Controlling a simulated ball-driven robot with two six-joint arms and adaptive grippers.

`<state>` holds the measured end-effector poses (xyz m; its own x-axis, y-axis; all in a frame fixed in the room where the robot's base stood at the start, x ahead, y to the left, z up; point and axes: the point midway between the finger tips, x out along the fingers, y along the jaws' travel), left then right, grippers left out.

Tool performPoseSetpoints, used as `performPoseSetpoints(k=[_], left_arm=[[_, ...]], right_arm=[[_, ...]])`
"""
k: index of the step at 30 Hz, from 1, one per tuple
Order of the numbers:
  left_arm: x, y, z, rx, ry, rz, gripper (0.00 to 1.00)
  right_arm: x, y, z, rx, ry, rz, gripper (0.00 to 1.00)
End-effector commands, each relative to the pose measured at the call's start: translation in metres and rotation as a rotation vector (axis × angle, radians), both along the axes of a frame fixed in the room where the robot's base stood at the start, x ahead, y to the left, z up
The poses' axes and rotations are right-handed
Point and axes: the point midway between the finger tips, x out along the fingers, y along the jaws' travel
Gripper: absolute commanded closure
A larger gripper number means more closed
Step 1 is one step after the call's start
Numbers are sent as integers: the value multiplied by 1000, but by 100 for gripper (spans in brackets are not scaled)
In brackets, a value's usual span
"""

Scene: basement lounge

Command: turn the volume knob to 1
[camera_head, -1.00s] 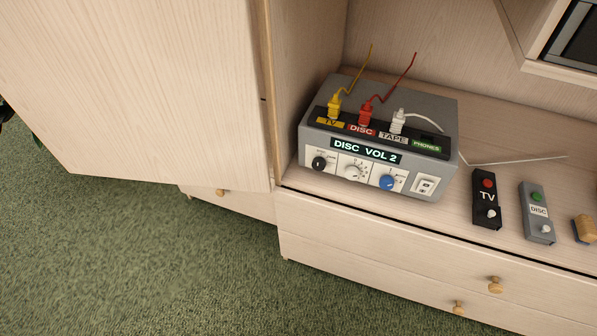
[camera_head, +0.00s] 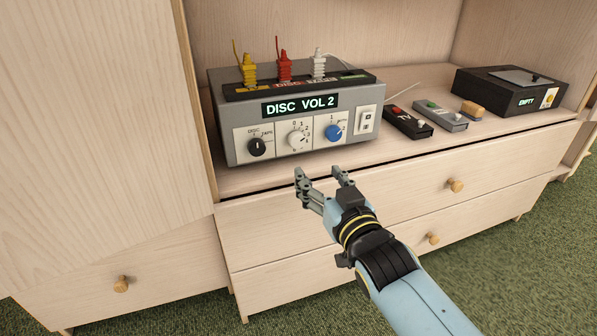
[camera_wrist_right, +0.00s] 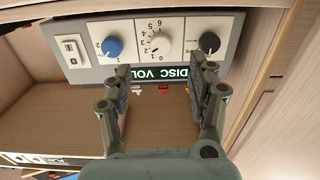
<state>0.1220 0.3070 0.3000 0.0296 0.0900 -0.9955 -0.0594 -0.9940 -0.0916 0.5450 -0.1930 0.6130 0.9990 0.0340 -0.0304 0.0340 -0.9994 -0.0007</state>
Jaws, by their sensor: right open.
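The grey amplifier (camera_head: 350,84) stands on the cabinet shelf, its display (camera_head: 300,105) reading "DISC VOL 2". Its front has three knobs: a black selector knob (camera_head: 257,147), a white knob (camera_head: 296,138) with a numbered scale, and a blue knob (camera_head: 333,132). In the right wrist view the amplifier appears upside down, and the white knob (camera_wrist_right: 154,44), with a scale from 0 to 6, lies between the fingers' lines. My right gripper (camera_head: 322,175) is open and empty, in front of and below the knobs, apart from them. My left gripper is not in view.
Yellow, red and white plugs (camera_head: 283,67) stand on the amplifier's top. To its right lie a black TV remote (camera_head: 408,122), a grey remote (camera_head: 440,116), and a black box (camera_head: 505,95) reading "EMPTY". An open door panel (camera_head: 100,110) stands left; drawers (camera_head: 400,200) lie below.

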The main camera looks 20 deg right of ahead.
Motion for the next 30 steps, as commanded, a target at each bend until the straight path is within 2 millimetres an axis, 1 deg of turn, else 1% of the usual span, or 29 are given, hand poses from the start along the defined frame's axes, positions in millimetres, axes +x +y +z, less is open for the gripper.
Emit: performPoseSetpoints(k=[1,2,5,8,12,18,21,24,30], left_arm=[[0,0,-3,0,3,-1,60],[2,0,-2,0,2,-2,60],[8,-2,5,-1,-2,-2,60],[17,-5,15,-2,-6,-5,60],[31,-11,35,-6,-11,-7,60],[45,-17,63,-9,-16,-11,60],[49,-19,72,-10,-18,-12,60],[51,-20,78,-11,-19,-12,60],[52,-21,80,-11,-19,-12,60]], right_arm=[[3,1,2,1,-17,0,42],[6,1,5,1,-25,0,42],[17,1,10,0,-35,0,42],[34,2,10,1,-36,0,42],[64,3,8,0,-33,1,42],[96,4,7,0,-31,1,42],[105,4,8,0,-30,0,42],[110,4,8,1,-29,0,42],[112,4,10,1,-30,0,42]])
